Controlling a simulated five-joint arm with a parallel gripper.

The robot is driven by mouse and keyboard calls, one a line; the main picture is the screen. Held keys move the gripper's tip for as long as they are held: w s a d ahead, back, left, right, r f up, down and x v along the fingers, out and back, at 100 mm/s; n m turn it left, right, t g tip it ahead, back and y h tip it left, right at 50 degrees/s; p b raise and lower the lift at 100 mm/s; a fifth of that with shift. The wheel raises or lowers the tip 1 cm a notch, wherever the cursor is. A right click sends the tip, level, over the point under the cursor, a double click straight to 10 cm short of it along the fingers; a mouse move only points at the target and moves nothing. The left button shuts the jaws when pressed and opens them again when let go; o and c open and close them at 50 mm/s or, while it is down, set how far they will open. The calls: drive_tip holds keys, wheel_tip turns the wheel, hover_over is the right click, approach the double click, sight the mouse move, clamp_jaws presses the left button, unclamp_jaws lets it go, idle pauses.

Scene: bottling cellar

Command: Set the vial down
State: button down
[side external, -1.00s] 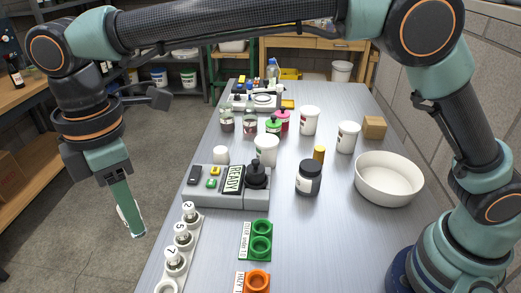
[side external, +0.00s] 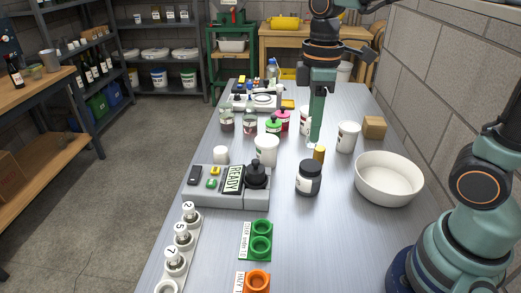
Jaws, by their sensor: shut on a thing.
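My gripper (side external: 315,138) points straight down over the far middle of the table. Its green fingers are shut on the vial, which is mostly hidden by them; only a pale trace shows at the tips. The tips are just behind a small gold cylinder (side external: 319,154) and beside a white jar (side external: 305,122). I cannot tell whether the vial touches the table.
A white-lidded tub (side external: 348,137), a dark jar (side external: 308,178) and a wide white bowl (side external: 389,178) stand nearby. A grey device reading READY (side external: 232,179), a rack of numbered vials (side external: 181,241), a green holder (side external: 259,243) and an orange holder (side external: 257,282) lie nearer.

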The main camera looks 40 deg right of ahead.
drive_tip(key=shift+m, duration=0.3)
drive_tip(key=f, duration=0.6)
drive_tip(key=d+f, duration=0.1)
drive_tip(key=f, duration=0.6)
drive_tip(key=s+f, duration=0.1)
drive_tip(key=f, duration=0.6)
drive_tip(key=shift+s+d+f, duration=0.1)
drive_tip(key=shift+d+f, duration=0.15)
drive_tip(key=shift+f, duration=0.15)
drive_tip(key=c, duration=0.6)
unclamp_jaws()
